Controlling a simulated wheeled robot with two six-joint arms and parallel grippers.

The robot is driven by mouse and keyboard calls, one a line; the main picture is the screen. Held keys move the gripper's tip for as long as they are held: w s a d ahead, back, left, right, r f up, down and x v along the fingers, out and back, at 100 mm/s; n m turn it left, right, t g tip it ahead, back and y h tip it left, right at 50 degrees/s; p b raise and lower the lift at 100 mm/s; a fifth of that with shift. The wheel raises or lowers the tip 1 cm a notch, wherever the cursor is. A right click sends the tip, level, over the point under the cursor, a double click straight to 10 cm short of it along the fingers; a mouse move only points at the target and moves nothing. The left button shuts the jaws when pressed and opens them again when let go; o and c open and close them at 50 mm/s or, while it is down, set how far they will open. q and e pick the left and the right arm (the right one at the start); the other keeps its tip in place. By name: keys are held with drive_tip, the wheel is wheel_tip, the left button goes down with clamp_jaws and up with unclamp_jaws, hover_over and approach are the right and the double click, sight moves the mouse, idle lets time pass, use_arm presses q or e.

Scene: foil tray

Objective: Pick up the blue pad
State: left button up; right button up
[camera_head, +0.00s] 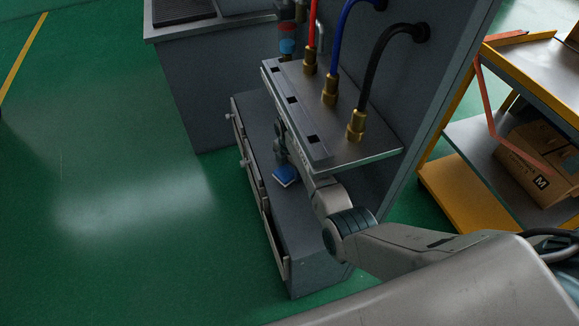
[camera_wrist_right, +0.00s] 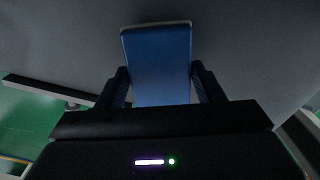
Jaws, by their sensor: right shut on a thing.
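The blue pad (camera_head: 286,175) shows in the head view on the dark top of the low drawer cabinet, below the metal shelf. In the right wrist view the blue pad (camera_wrist_right: 158,62) stands between the two dark fingers of my right gripper (camera_wrist_right: 162,88), which is shut on it. Whether the pad touches the cabinet top cannot be told. In the head view my right arm reaches in from the right, and its gripper is largely hidden under the shelf. My left gripper is not in view.
The metal shelf (camera_head: 362,156) with red, blue and black hoses overhangs the drawer cabinet (camera_head: 310,262). A tall grey panel rises behind it. A yellow cart (camera_head: 455,190) with a cardboard box (camera_head: 540,165) stands right. Green floor on the left is clear.

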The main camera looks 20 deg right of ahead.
sight(287, 176)
drive_tip(key=shift+s+a+r+p, duration=0.1)
drive_tip(key=shift+s+r+p, duration=0.05)
drive_tip(key=shift+r+p, duration=0.65)
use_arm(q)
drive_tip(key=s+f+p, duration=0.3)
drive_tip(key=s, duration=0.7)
use_arm(e)
drive_tip(key=shift+s+a+r, duration=0.1)
drive_tip(key=shift+s+a, duration=0.6)
drive_tip(key=shift+s, duration=0.35)
use_arm(q)
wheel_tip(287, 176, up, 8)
drive_tip(key=p, duration=0.8)
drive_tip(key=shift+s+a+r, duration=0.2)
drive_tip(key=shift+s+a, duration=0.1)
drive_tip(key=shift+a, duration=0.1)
use_arm(e)
drive_tip(key=s+a+f, duration=0.2)
drive_tip(key=s+a, duration=0.5)
drive_tip(key=s, duration=0.3)
drive_tip(key=shift+s+a+f, duration=0.15)
drive_tip(key=shift+s+f, duration=0.2)
drive_tip(key=shift+s, duration=0.05)
